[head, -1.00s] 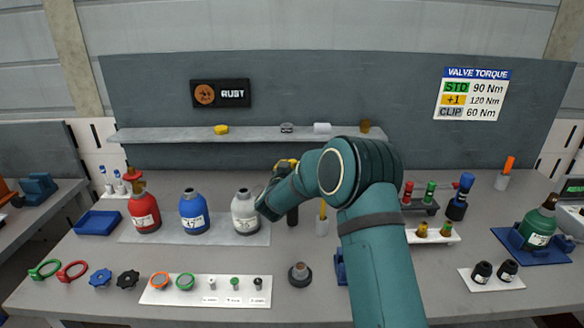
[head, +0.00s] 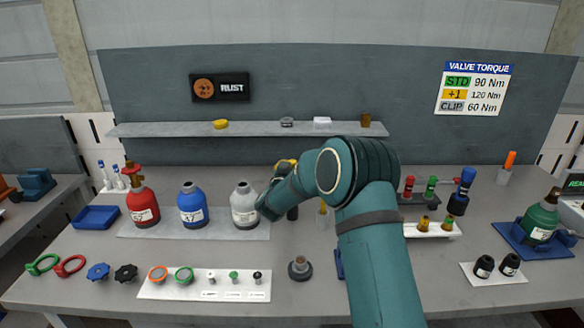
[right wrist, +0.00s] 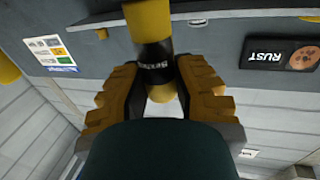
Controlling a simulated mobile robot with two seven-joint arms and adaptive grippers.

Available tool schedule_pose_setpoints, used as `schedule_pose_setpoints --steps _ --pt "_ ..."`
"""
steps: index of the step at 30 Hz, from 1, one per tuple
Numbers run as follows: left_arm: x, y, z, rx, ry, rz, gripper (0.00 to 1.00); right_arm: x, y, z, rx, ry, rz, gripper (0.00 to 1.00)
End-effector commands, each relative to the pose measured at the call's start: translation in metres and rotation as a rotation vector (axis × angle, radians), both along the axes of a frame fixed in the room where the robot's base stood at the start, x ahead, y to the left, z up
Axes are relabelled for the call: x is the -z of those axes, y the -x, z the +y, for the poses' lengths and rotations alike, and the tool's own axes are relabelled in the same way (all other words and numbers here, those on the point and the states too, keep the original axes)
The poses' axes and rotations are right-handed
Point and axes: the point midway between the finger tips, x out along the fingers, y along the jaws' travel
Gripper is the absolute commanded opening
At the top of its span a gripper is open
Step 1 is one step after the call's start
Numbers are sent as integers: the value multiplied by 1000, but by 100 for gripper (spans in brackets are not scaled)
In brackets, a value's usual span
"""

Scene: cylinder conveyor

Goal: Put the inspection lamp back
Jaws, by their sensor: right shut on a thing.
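My right gripper (right wrist: 160,95) is shut on the inspection lamp (right wrist: 153,45), which shows in the right wrist view as a black, lettered body with yellow parts. The lamp sits between the two yellow-and-black fingers. In the head view my right gripper (head: 278,185) is over the bench, just right of the white-grey bottle, and my own arm hides most of it. My left gripper is not in view.
A white-grey bottle (head: 244,208) stands close left of the gripper, with blue (head: 192,208) and red (head: 143,211) bottles beyond. A white holder (head: 322,224) with a yellow stick is close right. A shelf (head: 255,130) runs behind. A dark round fitting (head: 300,268) stands in front.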

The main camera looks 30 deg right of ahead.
Motion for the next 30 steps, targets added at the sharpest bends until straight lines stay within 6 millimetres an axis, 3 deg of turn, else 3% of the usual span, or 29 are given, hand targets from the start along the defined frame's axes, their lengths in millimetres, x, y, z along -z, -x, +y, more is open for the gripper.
schedule_pose_setpoints --steps 30 --pt "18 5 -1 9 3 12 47 23 0 0 0 1 -1 0"
